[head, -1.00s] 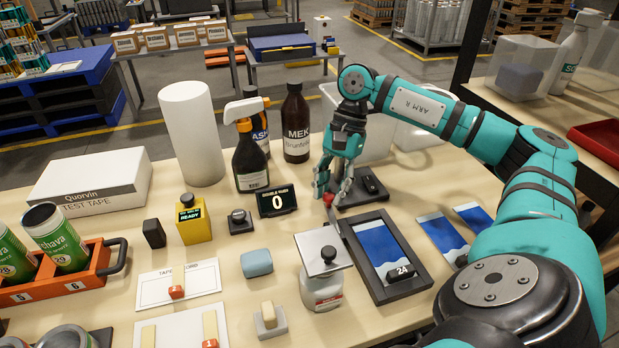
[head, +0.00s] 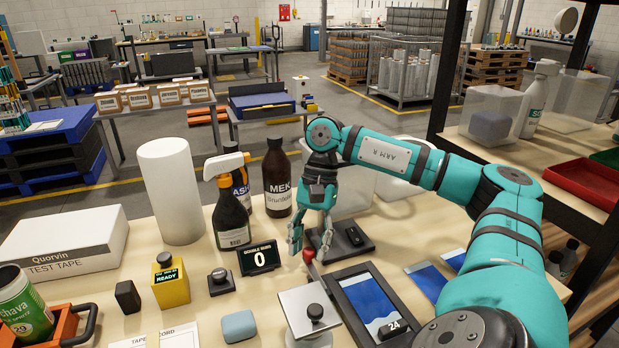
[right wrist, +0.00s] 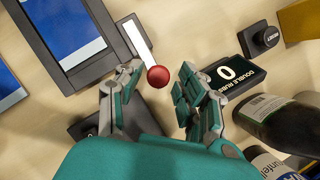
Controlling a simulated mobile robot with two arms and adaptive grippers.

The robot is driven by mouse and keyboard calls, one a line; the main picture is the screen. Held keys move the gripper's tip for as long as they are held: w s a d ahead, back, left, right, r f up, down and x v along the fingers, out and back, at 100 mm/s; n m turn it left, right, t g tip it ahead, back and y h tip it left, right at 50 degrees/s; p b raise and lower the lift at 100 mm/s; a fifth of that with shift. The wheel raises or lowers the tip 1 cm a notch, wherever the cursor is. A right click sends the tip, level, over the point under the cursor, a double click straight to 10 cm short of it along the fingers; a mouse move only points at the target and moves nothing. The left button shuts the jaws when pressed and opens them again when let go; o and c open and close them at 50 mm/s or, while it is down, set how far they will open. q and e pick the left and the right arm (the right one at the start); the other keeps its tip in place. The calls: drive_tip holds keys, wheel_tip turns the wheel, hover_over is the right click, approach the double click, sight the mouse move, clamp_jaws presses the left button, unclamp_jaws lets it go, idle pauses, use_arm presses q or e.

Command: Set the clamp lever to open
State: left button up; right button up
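The clamp lever is a pale bar (right wrist: 137,42) with a red ball knob (right wrist: 158,76), beside the dark-framed blue panel (right wrist: 72,30). In the head view, the red knob (head: 308,255) sits at the panel frame's upper left corner. My right gripper (right wrist: 161,74) is open, with one finger on each side of the knob in the right wrist view. Gaps show between the knob and both fingertips there. In the head view, my right gripper (head: 310,243) points down just above the knob. My left gripper is not in view.
A counter display reading 0 (head: 259,257), a black spray bottle (head: 231,214) and a MEK bottle (head: 277,178) stand left of my right gripper. A dark plate (head: 348,243) lies behind it. A grey square plate with a black knob (head: 315,312) stands in front.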

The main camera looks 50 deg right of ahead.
sight(309, 249)
drive_tip(key=shift+o, duration=0.4)
wheel_tip(309, 249, up, 10)
idle(0.4)
idle(0.5)
